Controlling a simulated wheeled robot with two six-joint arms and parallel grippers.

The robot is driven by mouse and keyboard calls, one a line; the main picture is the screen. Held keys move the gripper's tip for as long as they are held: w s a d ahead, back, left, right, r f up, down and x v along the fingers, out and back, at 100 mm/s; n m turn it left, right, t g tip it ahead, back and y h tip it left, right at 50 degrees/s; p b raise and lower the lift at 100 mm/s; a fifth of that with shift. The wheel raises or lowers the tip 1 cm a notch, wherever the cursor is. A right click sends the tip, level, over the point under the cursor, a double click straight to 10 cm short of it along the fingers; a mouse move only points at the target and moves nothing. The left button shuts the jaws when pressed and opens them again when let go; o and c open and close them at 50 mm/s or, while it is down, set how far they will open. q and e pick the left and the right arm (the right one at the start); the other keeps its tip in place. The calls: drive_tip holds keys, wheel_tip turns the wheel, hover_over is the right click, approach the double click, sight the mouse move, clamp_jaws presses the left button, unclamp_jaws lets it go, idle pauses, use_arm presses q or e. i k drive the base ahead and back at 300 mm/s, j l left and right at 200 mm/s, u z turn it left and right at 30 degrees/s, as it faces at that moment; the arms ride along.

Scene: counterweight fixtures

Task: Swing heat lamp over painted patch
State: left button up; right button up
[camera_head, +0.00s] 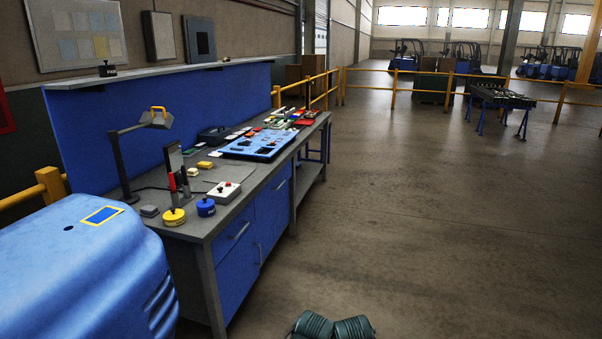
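The heat lamp (157,117) stands at the near left end of the workbench. Its dark post rises from a base on the bench and bends to an arm that carries a grey head with a yellow handle on top. The head hangs over the bench. The painted patch (102,215) is a blue rectangle with a yellow border on top of the rounded blue casing (60,265) at the lower left. The lamp head is beyond and to the right of the patch, apart from it.
The workbench (232,205) holds a yellow-topped weight (174,217), a blue one (206,207), a white box with a red button (224,192) and a blue tray (258,145). A blue back panel stands behind the lamp. Floor right of the bench is open.

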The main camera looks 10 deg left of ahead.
sight(163, 120)
drive_tip(key=i+u, duration=0.25)
drive_tip(key=i, duration=0.2)
drive_tip(key=i+l+u, duration=0.2)
drive_tip(key=i, duration=0.25)
drive_tip(key=i+l+u, duration=0.25)
drive_tip(key=i, duration=0.2)
drive_tip(key=i+l+u, duration=0.2)
drive_tip(key=u, duration=0.25)
drive_tip(key=i+l+u, duration=0.55)
drive_tip(key=l+u, duration=0.15)
drive_tip(key=u, duration=0.2)
drive_tip(key=i+l+u, duration=0.1)
drive_tip(key=l+u, duration=0.4)
